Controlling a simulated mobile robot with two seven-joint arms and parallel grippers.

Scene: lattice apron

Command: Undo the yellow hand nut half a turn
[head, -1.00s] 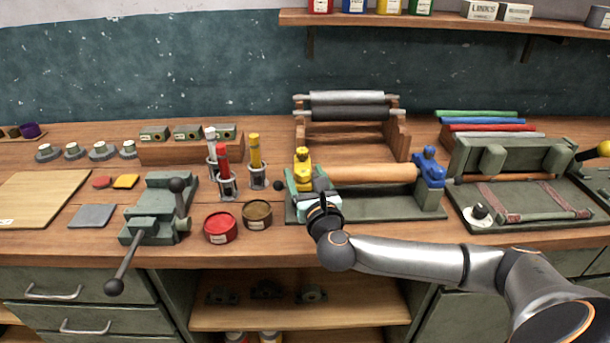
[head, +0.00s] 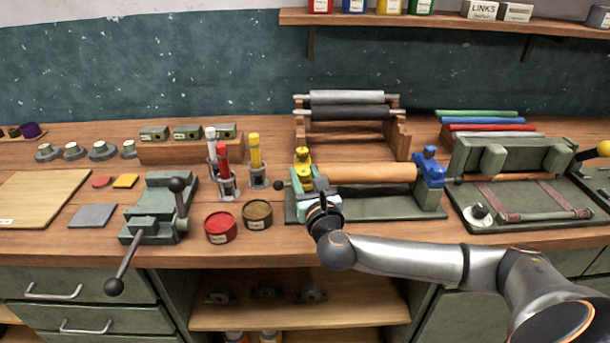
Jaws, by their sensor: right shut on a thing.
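The yellow hand nut (head: 303,160) is on the left end of the green-based roller fixture (head: 380,207), beside the left end of a wooden roller (head: 372,174). My right gripper (head: 309,187) comes in from the front right and is shut at the nut's lower part. The fingers and the pale gripper body hide the grip and some of the fixture. A blue hand nut (head: 430,166) sits at the roller's right end. My left gripper is out of view.
A dark ball knob (head: 280,185) sticks out left of the fixture. Paint tins (head: 220,228) and brush-like tools in holders (head: 256,160) stand to the left, with a green vice (head: 155,215) beyond. A green frame (head: 520,157) stands to the right.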

